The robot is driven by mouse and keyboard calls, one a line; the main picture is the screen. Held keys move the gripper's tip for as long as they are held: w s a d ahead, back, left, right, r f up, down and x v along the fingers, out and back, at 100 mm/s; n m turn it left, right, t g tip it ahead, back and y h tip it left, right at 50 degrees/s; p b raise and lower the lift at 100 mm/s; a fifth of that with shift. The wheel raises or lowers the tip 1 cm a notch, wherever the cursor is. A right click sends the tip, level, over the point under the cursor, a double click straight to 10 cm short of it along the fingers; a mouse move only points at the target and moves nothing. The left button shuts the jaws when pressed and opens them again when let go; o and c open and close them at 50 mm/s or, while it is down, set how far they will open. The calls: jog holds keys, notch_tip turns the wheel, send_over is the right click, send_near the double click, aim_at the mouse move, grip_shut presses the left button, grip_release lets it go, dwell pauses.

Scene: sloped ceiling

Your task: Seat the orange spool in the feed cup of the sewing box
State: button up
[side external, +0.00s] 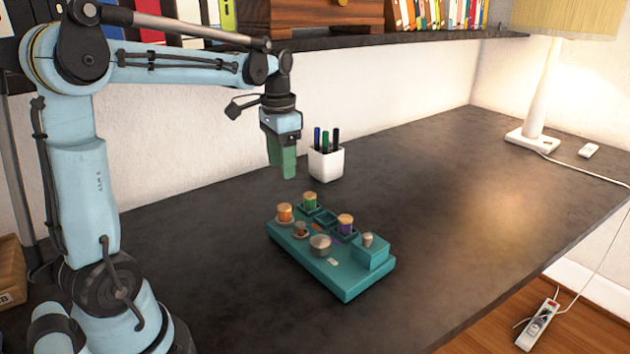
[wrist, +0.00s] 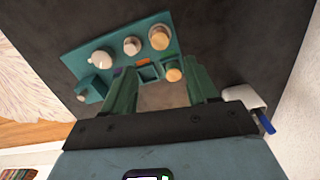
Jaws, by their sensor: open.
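The teal sewing box (side external: 345,283) lies on the dark desk. The orange spool (side external: 285,213), tan-topped, stands upright at its left end; it seems to be the tan-topped piece at the top of the wrist view (wrist: 159,38). A green spool (side external: 310,201) and a purple spool (side external: 345,222) stand in the back row, with an empty square compartment (side external: 326,217) between them. A grey round piece (side external: 320,245) sits near the front; I cannot tell which part is the feed cup. My gripper (side external: 283,176) is open and empty above the box's left back; its fingers also show in the wrist view (wrist: 164,70).
A small spool-like piece (side external: 301,230) stands beside the orange spool. A raised block (side external: 372,256) with a small peg is at the box's right end. A white pen cup (side external: 326,162) stands behind the box. The desk to the right is clear up to the lamp (side external: 540,95).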

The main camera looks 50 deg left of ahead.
jog(key=s+d+f+t, duration=0.1)
jog(key=s+d+t, duration=0.2)
jog(key=d, duration=0.5)
jog(key=s+d+f+n+t, duration=0.1)
jog(key=s+d+f+t, duration=0.1)
jog(key=s+d+t, duration=0.2)
jog(key=d, duration=0.3)
jog(key=shift+d, duration=0.35)
